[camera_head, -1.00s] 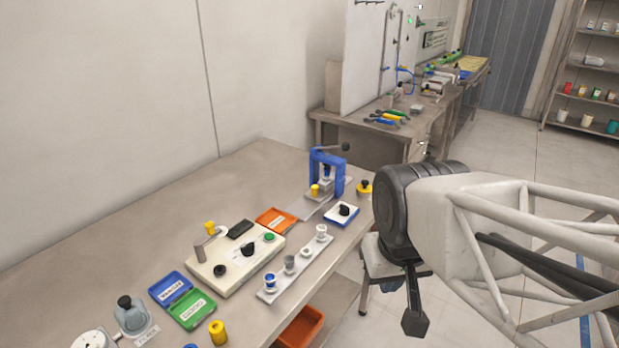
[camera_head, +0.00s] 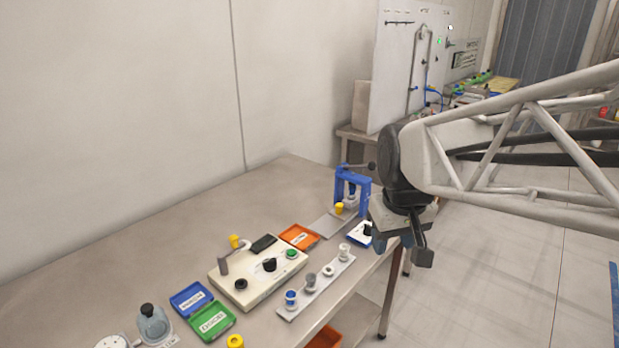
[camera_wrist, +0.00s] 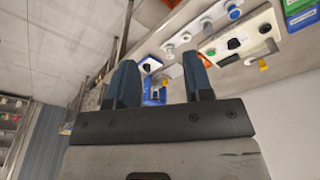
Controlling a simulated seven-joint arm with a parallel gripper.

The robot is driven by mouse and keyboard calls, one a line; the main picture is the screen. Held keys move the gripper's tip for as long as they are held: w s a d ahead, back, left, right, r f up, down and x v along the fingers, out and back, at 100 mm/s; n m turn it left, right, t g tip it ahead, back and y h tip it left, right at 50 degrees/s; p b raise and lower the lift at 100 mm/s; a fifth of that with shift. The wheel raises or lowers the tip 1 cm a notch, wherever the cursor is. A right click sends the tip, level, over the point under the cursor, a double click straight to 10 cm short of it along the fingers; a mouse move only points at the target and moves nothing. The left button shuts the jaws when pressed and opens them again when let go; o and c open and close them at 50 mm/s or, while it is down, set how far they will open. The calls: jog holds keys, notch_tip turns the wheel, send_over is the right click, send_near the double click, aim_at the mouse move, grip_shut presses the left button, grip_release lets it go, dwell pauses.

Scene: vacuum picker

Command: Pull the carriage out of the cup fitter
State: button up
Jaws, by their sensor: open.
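The cup fitter (camera_head: 366,186) is a blue upright frame with a dark-knobbed lever, at the far right end of the bench. The carriage seems to be the part with a yellow knob (camera_head: 339,208) at its front, above a flat grey plate (camera_head: 330,223); its inner part is partly hidden by the frame. My gripper (camera_head: 422,248) is in the air to the right of the fitter, apart from it, and partly hidden by my wrist. In the wrist view my gripper (camera_wrist: 160,80) shows two spread fingers with nothing held, and the blue fitter (camera_wrist: 155,92) appears far off between them.
A blue-edged white block with a black knob (camera_head: 366,230) stands between the fitter and my gripper. An orange tray (camera_head: 299,236), a cream control box (camera_head: 225,278) and a grey strip holding several cups (camera_head: 328,283) lie left and nearer. The rear bench surface is clear.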

jog(key=w+n, duration=0.2)
jog(key=w, duration=1.2)
jog(key=n+g, duration=0.2)
jog(key=n, duration=0.3)
send_over(341, 207)
notch_tip(341, 207, down, 17)
jog(key=shift+w+f, duration=0.1)
jog(key=shift+f, duration=0.25)
jog(key=shift+f, duration=0.1)
jog(key=shift+f, duration=3.8)
grip_shut()
